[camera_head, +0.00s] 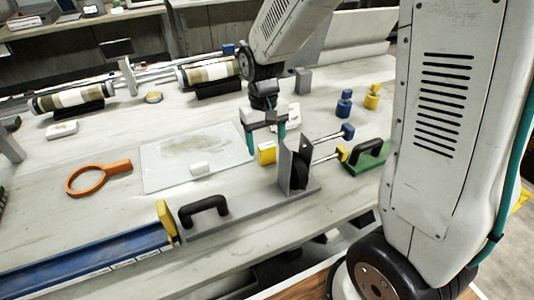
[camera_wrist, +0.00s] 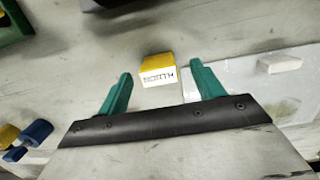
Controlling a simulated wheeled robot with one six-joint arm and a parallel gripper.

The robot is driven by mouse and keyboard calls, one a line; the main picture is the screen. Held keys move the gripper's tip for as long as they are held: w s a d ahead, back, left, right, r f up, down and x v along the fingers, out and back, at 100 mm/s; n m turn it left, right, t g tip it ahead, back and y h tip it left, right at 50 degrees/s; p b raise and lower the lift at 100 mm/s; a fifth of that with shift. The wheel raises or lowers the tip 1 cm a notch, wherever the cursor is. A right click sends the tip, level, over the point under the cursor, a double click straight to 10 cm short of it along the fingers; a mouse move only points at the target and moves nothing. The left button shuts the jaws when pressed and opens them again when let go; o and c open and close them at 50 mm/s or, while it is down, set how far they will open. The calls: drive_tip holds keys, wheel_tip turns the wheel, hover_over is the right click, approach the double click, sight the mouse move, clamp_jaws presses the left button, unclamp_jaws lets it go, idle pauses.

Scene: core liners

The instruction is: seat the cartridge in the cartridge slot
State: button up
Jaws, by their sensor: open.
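A small yellow block with a white lettered label (camera_wrist: 157,70), which looks like the cartridge, lies on the bench. It also shows in the head view (camera_head: 266,154), just below my gripper. My gripper (camera_head: 266,142) has its teal fingers apart with nothing held. In the wrist view the block is framed between and beyond the fingertips (camera_wrist: 160,74), and neither finger visibly touches it. I cannot tell for certain which thing is the cartridge slot.
A clear sheet (camera_head: 165,178) with a white piece (camera_head: 200,169) lies to the left. An orange magnifier (camera_head: 85,178), black handle (camera_head: 204,208) and green block (camera_head: 366,160) are nearby.

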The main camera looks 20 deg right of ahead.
sight(267, 145)
wheel_tip(267, 145, down, 4)
drive_tip(key=shift+s+d+f, duration=0.1)
drive_tip(key=shift+s, duration=0.05)
drive_tip(key=c, duration=1.2)
drive_tip(key=shift+o, duration=0.2)
